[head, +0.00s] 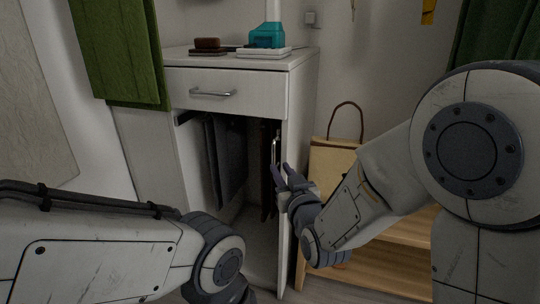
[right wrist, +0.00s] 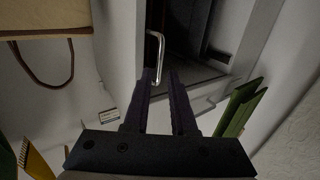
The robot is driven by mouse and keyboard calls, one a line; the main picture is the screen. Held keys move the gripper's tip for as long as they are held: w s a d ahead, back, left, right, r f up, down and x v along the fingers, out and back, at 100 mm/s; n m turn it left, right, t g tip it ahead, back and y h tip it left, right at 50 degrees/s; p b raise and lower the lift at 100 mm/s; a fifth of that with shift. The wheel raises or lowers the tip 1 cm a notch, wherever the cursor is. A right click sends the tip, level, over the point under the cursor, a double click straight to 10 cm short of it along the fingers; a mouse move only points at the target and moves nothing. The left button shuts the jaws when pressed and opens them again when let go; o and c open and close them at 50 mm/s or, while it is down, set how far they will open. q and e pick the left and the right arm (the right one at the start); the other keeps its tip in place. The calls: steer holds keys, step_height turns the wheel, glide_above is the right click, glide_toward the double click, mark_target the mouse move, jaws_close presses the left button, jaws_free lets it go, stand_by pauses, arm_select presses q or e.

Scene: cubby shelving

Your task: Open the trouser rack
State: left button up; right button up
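The trouser rack shows in the head view as dark trousers (head: 228,160) hanging inside the open compartment below the drawer of a white cabinet (head: 142,150). An upright metal handle (head: 274,151) is at the compartment's right side; it also shows in the right wrist view (right wrist: 154,56). My right gripper (head: 282,176) is at the lower part of this handle. In the right wrist view its dark fingers (right wrist: 160,76) are apart, with the handle's lower end seen between their tips. I cannot tell whether they touch it. My left arm reaches in from the left; its fingers are out of view.
The closed drawer (head: 222,92) has a horizontal handle. A teal object (head: 267,36) and a brown brush-like item (head: 207,44) lie on the cabinet top. A tan bag (head: 331,160) stands on a wooden bench (head: 385,262) to the right.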

mark_target(274, 158)
steer(key=b+x, duration=0.2)
steer(key=x, duration=0.7)
steer(key=shift+w, duration=0.1)
steer(key=shift+w+a+r, duration=0.1)
steer(key=shift+w+r, duration=0.05)
steer(key=shift+w, duration=0.45)
jaws_close()
stand_by(0.7)
